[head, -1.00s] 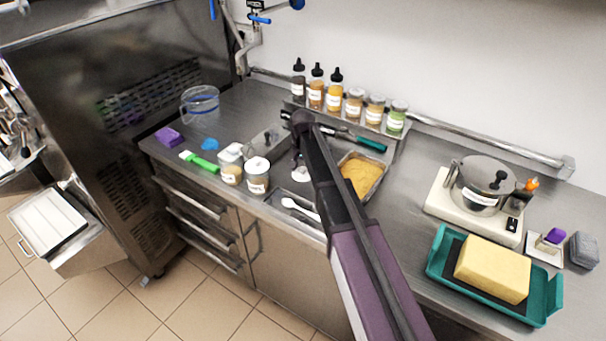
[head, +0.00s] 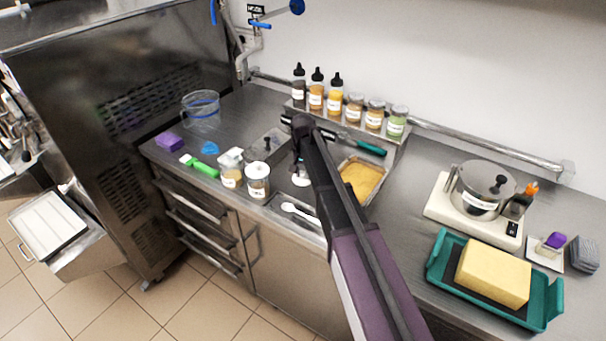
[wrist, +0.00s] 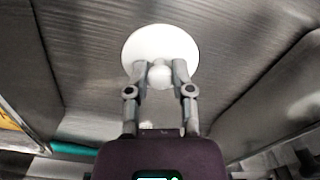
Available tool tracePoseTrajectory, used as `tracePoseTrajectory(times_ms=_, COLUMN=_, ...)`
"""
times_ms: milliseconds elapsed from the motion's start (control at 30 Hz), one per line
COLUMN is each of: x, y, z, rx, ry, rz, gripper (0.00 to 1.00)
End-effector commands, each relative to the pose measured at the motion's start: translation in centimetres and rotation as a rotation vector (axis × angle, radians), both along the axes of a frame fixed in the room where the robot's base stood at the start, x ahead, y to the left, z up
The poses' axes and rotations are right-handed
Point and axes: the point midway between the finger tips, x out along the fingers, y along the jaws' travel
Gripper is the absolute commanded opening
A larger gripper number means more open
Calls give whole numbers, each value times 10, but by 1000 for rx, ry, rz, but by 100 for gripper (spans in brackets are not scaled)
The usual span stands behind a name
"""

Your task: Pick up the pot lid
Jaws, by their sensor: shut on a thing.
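A white round lid (wrist: 150,42) with a ball-shaped knob shows in the wrist view. My gripper (wrist: 160,74) is shut on the knob, one finger on each side. In the head view part of the white lid (head: 301,181) shows beside my arm, over the counter; the arm hides the rest. I cannot tell whether it touches the surface. Separately, a steel pot (head: 480,200) stands on a cream scale at the right, with a steel cover and dark knob on it.
Two white-lidded jars (head: 257,180) stand left of my gripper. A tray of yellow crumbs (head: 362,178) lies to its right. A bottle shelf (head: 392,133) runs behind. A teal tray (head: 440,262) with a yellow block is at the right front. A white spoon (head: 300,212) lies in front.

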Motion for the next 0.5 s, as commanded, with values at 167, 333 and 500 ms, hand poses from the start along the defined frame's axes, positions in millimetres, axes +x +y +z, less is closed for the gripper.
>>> tracePoseTrajectory(times_ms=167, x=0, y=0, z=10, rx=0, ry=0, rz=0, gripper=9)
tracePoseTrajectory(times_ms=333, x=0, y=0, z=22, rx=0, ry=0, rz=0, gripper=9)
tracePoseTrajectory(times_ms=500, x=0, y=0, z=38, rx=0, ry=0, rz=0, gripper=9)
